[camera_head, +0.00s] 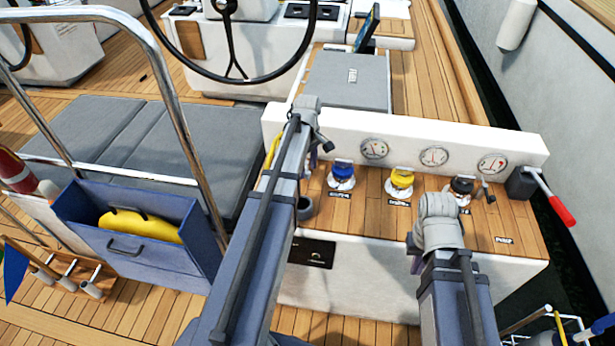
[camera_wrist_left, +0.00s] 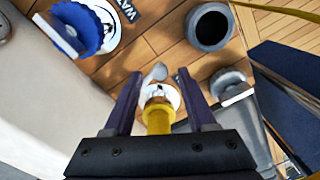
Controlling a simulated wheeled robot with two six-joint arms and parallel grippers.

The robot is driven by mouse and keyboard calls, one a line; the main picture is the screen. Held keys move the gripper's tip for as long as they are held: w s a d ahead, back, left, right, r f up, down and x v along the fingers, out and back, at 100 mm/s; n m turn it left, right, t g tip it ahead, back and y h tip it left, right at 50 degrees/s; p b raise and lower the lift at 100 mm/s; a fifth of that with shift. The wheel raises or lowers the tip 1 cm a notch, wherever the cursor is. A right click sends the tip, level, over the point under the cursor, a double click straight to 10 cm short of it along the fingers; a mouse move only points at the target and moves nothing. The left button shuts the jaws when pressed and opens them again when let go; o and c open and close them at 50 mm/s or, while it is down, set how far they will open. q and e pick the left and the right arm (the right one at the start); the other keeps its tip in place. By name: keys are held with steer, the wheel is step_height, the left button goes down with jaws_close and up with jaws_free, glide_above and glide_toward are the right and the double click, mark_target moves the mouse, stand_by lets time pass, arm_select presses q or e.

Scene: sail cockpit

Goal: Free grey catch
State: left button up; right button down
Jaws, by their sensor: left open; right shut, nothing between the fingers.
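In the left wrist view a small grey lever (camera_wrist_left: 156,72), which looks like the grey catch, stands at a round white fitting with a yellow cylindrical part (camera_wrist_left: 158,118). My left gripper (camera_wrist_left: 155,82) is open, its purple fingers on either side of the lever; I cannot tell whether they touch it. In the head view my left gripper (camera_head: 312,158) is at the left end of the wooden console top, and my arm hides the catch. My right gripper (camera_head: 415,264) is shut and empty in front of the console, mostly hidden by its wrist.
The console (camera_head: 365,205) carries a blue knob (camera_head: 341,174), a yellow knob (camera_head: 401,180) and a black knob (camera_head: 462,186) below gauges. A dark grey cup (camera_wrist_left: 210,27) is close to my left gripper. A red-handled lever (camera_head: 558,207) stands at the right. A blue bin (camera_head: 120,252) is left.

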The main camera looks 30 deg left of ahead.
arm_select(q)
steer(key=shift+f+b, duration=0.35)
steer(key=shift+f, duration=0.4)
jaws_close()
stand_by(0.9)
